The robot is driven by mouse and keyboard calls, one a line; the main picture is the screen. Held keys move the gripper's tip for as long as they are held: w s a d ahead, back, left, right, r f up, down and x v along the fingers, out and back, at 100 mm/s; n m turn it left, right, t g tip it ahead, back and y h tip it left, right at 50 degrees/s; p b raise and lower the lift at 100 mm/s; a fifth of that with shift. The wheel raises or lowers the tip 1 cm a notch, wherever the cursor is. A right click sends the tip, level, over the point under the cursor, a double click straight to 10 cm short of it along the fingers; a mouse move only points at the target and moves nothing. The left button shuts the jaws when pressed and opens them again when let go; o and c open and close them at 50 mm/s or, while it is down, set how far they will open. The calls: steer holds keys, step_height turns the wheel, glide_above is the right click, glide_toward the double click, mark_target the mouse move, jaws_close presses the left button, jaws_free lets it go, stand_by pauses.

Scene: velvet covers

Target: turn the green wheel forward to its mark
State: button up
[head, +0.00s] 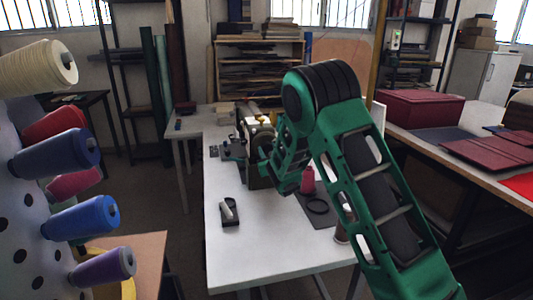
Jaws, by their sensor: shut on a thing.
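A small cream and dark machine (256,130) stands on the white table, towards its far end. My green arm reaches over the table from the right and bends down to the machine's near side. My gripper (246,162) is at that near side, small and dark in the view, and it is shut. The green wheel is not clearly distinct from my gripper and wrist, which cover the place where they meet the machine. Its mark cannot be made out.
On the white table (270,250) are a black holder with a pale piece (228,211), a pink spool (307,182) and a dark mat (322,216). Thread spools (80,216) stick out at the left. A side table (470,180) holds red covers. The table's front left is clear.

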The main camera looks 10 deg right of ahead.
steer(key=n, duration=0.5)
steer(key=shift+f+n, duration=0.1)
steer(key=shift+n, duration=0.2)
steer(key=n, duration=0.4)
steer(key=shift+a, duration=0.1)
steer(key=n, duration=0.5)
steer(key=shift+f+n, duration=0.1)
steer(key=shift+n, duration=0.2)
steer(key=shift+f+n, duration=0.1)
steer(key=shift+n, duration=1.5)
steer(key=shift+s+f, duration=0.1)
steer(key=o, duration=1)
steer(key=shift+o, duration=0.2)
steer(key=shift+r, duration=0.2)
